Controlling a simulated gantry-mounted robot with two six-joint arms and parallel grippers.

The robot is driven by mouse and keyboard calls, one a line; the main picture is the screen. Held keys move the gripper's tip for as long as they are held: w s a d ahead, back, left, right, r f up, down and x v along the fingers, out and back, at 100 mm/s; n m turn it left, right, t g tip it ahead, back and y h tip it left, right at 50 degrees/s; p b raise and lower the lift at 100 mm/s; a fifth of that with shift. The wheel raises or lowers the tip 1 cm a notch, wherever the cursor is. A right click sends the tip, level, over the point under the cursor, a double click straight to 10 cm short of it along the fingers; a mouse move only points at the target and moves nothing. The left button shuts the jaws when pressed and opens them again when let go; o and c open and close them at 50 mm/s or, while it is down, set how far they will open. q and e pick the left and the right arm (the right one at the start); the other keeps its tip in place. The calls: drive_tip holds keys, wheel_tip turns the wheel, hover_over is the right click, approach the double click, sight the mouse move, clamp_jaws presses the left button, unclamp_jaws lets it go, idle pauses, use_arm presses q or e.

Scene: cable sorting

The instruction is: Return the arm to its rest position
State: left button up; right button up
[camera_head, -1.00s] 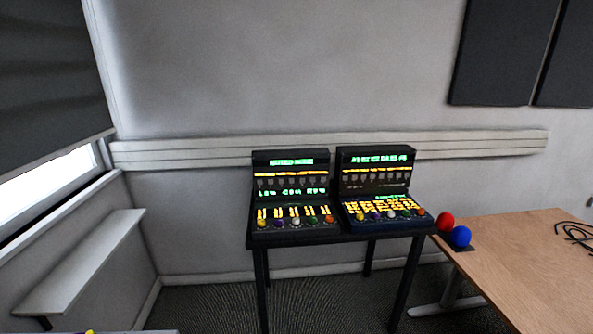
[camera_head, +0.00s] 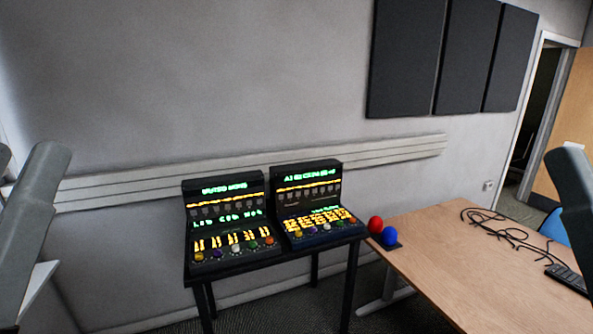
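Grey links of my own arms show at the left and right edges of the head view. No fingertips of either gripper are in the picture, so I cannot see whether they hold anything. Black cables (camera_head: 505,232) lie loosely tangled on the wooden table at the right. Two black consoles stand side by side on a small dark table, the left console (camera_head: 226,222) and the right console (camera_head: 308,205). Both have lit green text and rows of coloured knobs.
A red ball (camera_head: 375,224) and a blue ball (camera_head: 389,236) sit at the left corner of the wooden table (camera_head: 440,270). A dark keyboard-like object (camera_head: 568,279) lies at its right. A blue chair (camera_head: 555,226) stands behind. The table's middle is clear.

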wheel_tip(320, 180, up, 32)
drive_tip(key=p, duration=2.9)
drive_tip(key=shift+r, duration=0.25)
drive_tip(key=shift+w+f, duration=0.1)
drive_tip(key=shift+w, duration=0.05)
